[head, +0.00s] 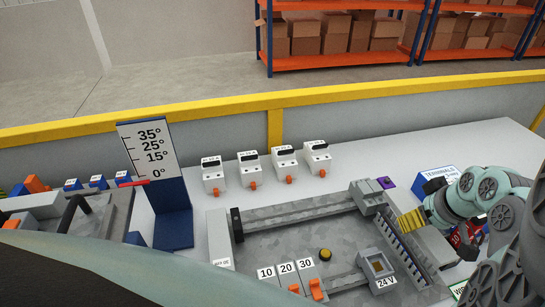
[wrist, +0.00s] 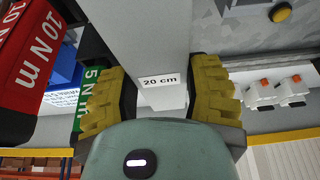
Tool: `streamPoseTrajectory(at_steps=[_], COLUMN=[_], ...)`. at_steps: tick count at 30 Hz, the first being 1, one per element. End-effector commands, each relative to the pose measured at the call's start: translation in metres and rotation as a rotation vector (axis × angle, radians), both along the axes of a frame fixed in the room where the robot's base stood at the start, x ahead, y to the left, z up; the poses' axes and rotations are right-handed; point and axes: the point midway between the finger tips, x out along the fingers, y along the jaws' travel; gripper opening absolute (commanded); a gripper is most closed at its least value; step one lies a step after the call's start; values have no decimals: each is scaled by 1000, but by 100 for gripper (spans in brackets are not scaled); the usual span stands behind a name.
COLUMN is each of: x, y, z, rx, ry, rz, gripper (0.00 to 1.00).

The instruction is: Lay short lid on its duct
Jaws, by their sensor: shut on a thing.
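My gripper (wrist: 160,102) has ridged yellow fingers closed on both sides of the short lid (wrist: 158,55), a plain pale grey strip labelled "20 cm". The lid runs up out of the wrist view. In the head view, my gripper (head: 411,220) is at the right of the panel, and the grey piece (head: 436,246) beside it appears to be the lid. A slotted duct (head: 394,240) runs along the panel's right side, just left of that piece. Whether the lid touches the duct cannot be told. In the wrist view the lid hides what lies behind it.
The grey panel (head: 275,240) carries a yellow button (head: 325,255), a 24 V unit (head: 376,264) and numbered switches (head: 287,269). Several white breakers (head: 250,168) stand behind it. Red 10 N m (wrist: 30,60) and green 5 N m (wrist: 92,80) blocks are close left of my gripper.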

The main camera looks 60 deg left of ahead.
Motion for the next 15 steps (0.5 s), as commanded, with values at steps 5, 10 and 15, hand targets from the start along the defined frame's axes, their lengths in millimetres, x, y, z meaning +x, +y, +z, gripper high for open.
streamPoseTrajectory(at_steps=[5, 10, 15], x=[0, -1, -1], y=[1, 0, 0], z=[-10, -23, -37], rx=[1, 0, -3], ry=[0, 2, 4], rz=[2, 1, 1], gripper=[15, 15, 15])
